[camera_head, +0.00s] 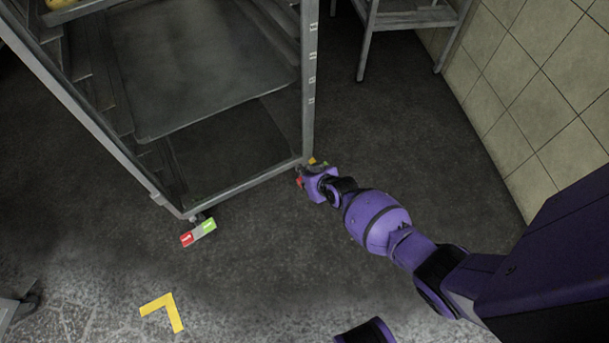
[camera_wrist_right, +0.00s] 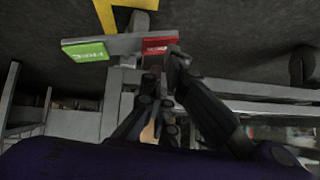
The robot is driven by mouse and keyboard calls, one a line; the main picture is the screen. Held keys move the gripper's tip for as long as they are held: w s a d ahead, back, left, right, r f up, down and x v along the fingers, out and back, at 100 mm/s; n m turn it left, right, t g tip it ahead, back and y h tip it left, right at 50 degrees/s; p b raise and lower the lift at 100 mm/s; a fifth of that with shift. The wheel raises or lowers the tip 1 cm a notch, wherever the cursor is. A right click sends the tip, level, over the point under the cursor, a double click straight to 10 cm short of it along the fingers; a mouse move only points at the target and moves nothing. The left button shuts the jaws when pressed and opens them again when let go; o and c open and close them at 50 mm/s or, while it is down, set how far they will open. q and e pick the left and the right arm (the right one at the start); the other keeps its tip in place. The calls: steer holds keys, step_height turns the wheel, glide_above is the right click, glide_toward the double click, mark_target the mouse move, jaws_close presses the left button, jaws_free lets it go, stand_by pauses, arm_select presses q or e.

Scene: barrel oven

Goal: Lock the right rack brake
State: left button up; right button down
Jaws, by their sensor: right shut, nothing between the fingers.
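The right rack brake (camera_wrist_right: 122,45) is a grey pedal with a green pad on its left and a red pad on its right in the right wrist view. In the head view its red part (camera_head: 299,182) shows small below the rack's right front corner, mostly hidden by my gripper. My right gripper (camera_head: 315,184) is down at this brake. In the wrist view its fingers (camera_wrist_right: 165,82) are shut and empty, with one tip close to the red pad; I cannot tell whether it touches. My left gripper is not in view.
The metal rack (camera_head: 306,90) with trays stands at upper left. Its left brake (camera_head: 198,232) has red and green pads. A yellow floor mark (camera_head: 163,311) lies in front. A steel table (camera_head: 405,18) and tiled wall (camera_head: 545,90) are to the right. Floor between is clear.

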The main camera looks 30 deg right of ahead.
steer(key=r+p, duration=0.2)
steer(key=a+r+p, duration=0.1)
steer(key=r+p, duration=0.1)
steer(key=shift+r, duration=0.4)
arm_select(q)
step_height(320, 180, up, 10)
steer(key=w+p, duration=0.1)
steer(key=p, duration=0.4)
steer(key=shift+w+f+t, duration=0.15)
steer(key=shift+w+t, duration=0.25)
arm_select(e)
steer(key=s+a+r, duration=0.1)
steer(key=s+r, duration=0.5)
steer(key=s, duration=0.1)
steer(key=shift+s, duration=0.15)
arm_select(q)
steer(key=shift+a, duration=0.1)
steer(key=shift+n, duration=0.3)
